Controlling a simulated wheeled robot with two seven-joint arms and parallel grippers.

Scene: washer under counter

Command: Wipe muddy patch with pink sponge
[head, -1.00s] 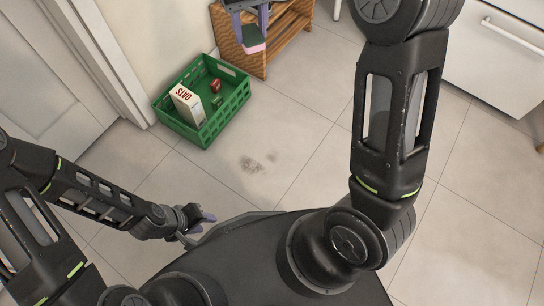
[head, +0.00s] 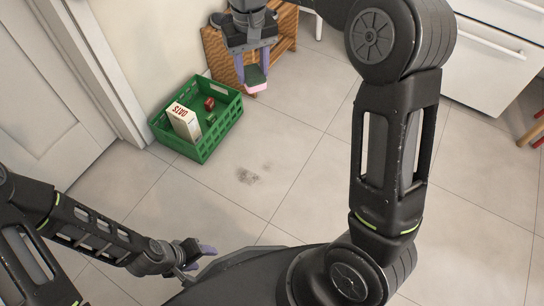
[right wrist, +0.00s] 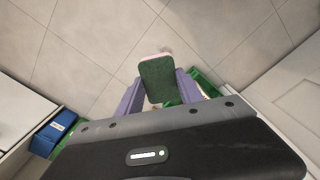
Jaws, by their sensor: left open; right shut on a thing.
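The pink sponge (head: 258,88) with a dark green side is held between the purple fingers of my right gripper (head: 254,72), up in the air near the wooden rack. In the right wrist view the sponge (right wrist: 158,78) shows its green face between the fingers, with a pink edge at its far end. The muddy patch (head: 248,176) is a grey-brown smudge on the tiled floor, below the sponge in the head view and apart from it. My left gripper (head: 204,250) is open and empty at lower left, close to my base.
A green crate (head: 205,150) left of the patch holds an oats box (head: 184,121) and a red item (head: 209,103). A wooden rack (head: 285,30) stands at the wall. White drawers (head: 495,60) are at upper right. The floor around the patch is clear.

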